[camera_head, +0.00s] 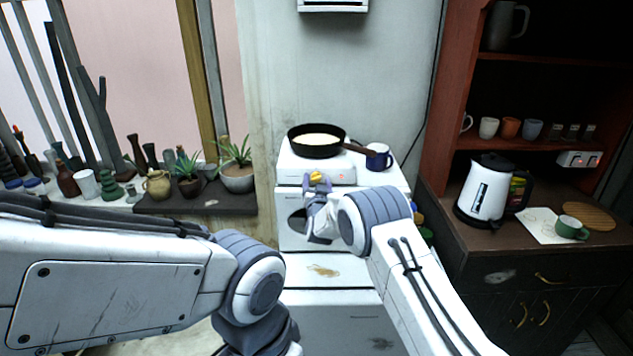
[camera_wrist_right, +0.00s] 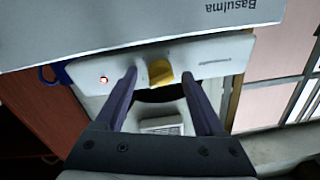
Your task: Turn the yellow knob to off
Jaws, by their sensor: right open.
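The yellow knob (camera_head: 317,178) is on the front of a small white cooker (camera_head: 295,163) that carries a black frying pan (camera_head: 304,146). In the right wrist view the knob (camera_wrist_right: 160,72) sits on a white panel (camera_wrist_right: 215,68), with a lit red lamp (camera_wrist_right: 103,80) to its left. My right gripper (camera_wrist_right: 159,77) is open, with one dark fingertip on each side of the knob. A gap shows between the knob and each finger. In the head view this gripper (camera_head: 316,187) partly covers the knob. My left arm shows, but its gripper is out of view.
The pan holds something pale, and its handle points right towards a dark blue mug (camera_head: 377,158) on the cooker's right side. A kettle (camera_head: 483,188) and a green cup (camera_head: 570,227) stand on the right cabinet. Potted plants (camera_head: 236,172) and pots line the left sill.

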